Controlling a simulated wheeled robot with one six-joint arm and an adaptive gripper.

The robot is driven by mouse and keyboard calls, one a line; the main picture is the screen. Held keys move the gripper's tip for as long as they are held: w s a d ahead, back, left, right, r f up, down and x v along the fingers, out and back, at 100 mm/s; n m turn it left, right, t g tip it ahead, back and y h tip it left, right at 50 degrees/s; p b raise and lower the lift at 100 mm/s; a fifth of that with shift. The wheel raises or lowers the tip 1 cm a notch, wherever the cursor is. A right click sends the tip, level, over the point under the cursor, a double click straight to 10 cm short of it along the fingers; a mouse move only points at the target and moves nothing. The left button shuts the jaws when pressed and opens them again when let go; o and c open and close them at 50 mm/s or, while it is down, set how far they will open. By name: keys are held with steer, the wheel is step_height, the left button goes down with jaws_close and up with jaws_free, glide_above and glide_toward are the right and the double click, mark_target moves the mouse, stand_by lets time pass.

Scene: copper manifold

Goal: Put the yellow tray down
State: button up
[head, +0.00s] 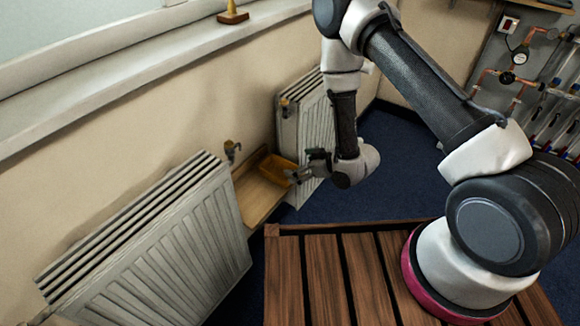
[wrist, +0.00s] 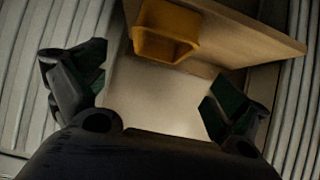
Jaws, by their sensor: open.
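The yellow tray (head: 277,168) rests on a wooden shelf (head: 254,199) between two radiators in the head view. In the wrist view the yellow tray (wrist: 165,32) sits at the top, on the pale wooden shelf (wrist: 245,38). My gripper (head: 298,176) is beside the tray's right side in the head view. In the wrist view my gripper (wrist: 153,84) has its two dark fingers spread wide, with nothing between them. The tray lies beyond the fingertips, apart from them. The tray's far underside is hidden.
A white radiator (head: 165,255) stands left of the shelf and another radiator (head: 309,135) stands right of it. A wooden slatted surface (head: 335,275) is in front. Blue floor (head: 398,165) is open at the right.

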steer(key=w+d+r+m+h, duration=0.15)
steer(key=w+d+r, duration=0.3)
steer(key=r, duration=0.45)
steer(key=w+d+r+m+h, duration=0.1)
steer(key=w+d+r+h, duration=0.2)
steer(key=d+r, duration=0.4)
steer(key=s+d+r+m+h, duration=0.1)
steer(key=s+d+r, duration=0.1)
steer(key=d+r, duration=0.35)
steer(key=s+d+r+m+h, duration=0.1)
steer(key=s+d+r+h, duration=0.15)
steer(key=r, duration=0.65)
steer(key=s+d+r+m, duration=0.3)
steer(key=s+d+r, duration=0.4)
steer(key=s+r, duration=0.25)
steer(key=s+d+r+m+g, duration=0.1)
steer(key=s+r, duration=0.1)
steer(key=s, duration=0.7)
steer(key=s+d+r+m+g, duration=0.1)
steer(key=s+d+r+m, duration=0.1)
steer(key=s, duration=0.8)
steer(key=shift+d+r+g+h, duration=0.2)
steer(key=shift+r+g+h, duration=0.1)
steer(key=shift+r+h, duration=0.15)
